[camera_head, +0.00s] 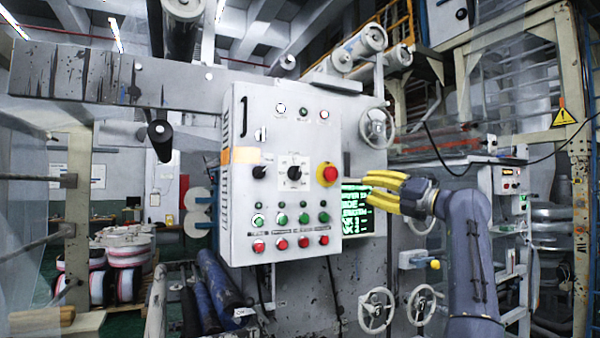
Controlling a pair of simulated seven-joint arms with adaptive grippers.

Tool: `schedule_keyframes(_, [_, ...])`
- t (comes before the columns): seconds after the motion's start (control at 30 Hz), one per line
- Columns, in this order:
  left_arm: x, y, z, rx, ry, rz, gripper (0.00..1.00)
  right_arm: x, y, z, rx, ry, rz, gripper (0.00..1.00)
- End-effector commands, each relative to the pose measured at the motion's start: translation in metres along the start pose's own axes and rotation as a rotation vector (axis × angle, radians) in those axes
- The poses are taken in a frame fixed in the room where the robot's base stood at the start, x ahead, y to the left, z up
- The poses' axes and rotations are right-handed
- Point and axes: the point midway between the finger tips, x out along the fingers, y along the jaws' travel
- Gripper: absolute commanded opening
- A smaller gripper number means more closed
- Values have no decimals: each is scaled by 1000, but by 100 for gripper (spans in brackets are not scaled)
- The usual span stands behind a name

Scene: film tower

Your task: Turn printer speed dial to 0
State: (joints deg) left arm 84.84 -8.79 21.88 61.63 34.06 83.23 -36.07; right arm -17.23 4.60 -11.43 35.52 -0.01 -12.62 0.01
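A light grey control panel (240,215) stands near the middle of the head view. A black dial (294,173) on a white scale plate sits in its middle row; its numbers are too small to read. The arm shown enters at the lower right. The fingers appear spread, with a gap between them and nothing held. They are right of the dial, in front of the green-text screen (356,208), partly hiding its right side. My other gripper is not in view.
A black knob (259,172) is left of the dial, and a red emergency button (327,174) on yellow lies between dial and fingers. Green buttons (280,219) and red buttons (281,243) line the panel below. A handwheel (377,127) is above the gripper.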

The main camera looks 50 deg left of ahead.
Motion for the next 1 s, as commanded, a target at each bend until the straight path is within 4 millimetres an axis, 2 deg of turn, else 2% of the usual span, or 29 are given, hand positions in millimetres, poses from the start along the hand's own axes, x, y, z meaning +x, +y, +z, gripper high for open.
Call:
schedule_keyframes(0.03, [12, 30, -3, -81, 56, -55, 32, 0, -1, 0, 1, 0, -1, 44])
schedule_keyframes(0.2, [36, 93, -19, -295, 202, -246, 32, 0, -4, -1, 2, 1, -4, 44])
schedule_keyframes(0.33, [44, 126, -27, -421, 271, -372, 32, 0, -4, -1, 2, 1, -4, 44])
schedule_keyframes(0.5, [47, 155, -32, -529, 319, -487, 32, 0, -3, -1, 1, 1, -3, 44])
schedule_keyframes(0.6, [48, 163, -34, -564, 333, -526, 32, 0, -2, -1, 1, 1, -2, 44])
schedule_keyframes(0.73, [52, 165, -36, -583, 341, -549, 32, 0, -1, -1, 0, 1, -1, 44])
schedule_keyframes(1.0, [81, 145, -42, -584, 344, -549, 32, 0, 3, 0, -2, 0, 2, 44])
